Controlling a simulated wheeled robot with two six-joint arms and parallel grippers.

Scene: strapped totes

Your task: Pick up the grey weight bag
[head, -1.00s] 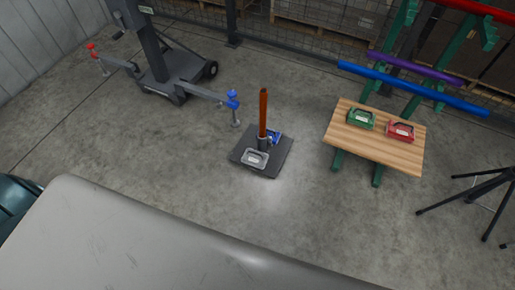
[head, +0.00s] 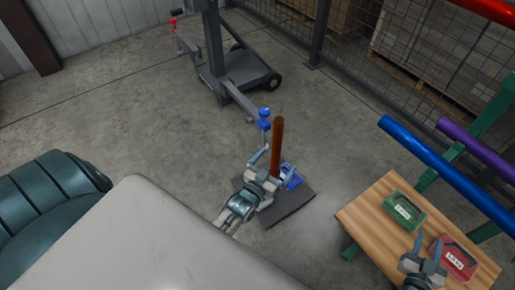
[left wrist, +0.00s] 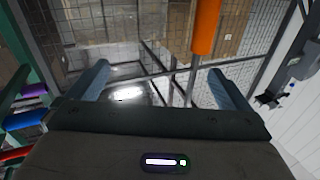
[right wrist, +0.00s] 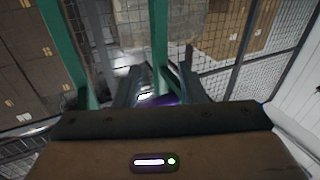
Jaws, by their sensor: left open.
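My left gripper (head: 272,168) is open in the head view, with its fingers either side of the lower part of the rust-brown post (head: 277,145), as seen from above. The post stands on a dark base plate (head: 290,214). The grey weight bag cannot be made out; my left gripper and wrist cover the near part of the plate. My right gripper (head: 428,246) is partly open and empty by the wooden table.
A wheeled grey stand (head: 235,70) with a blue-tipped arm is behind the post.

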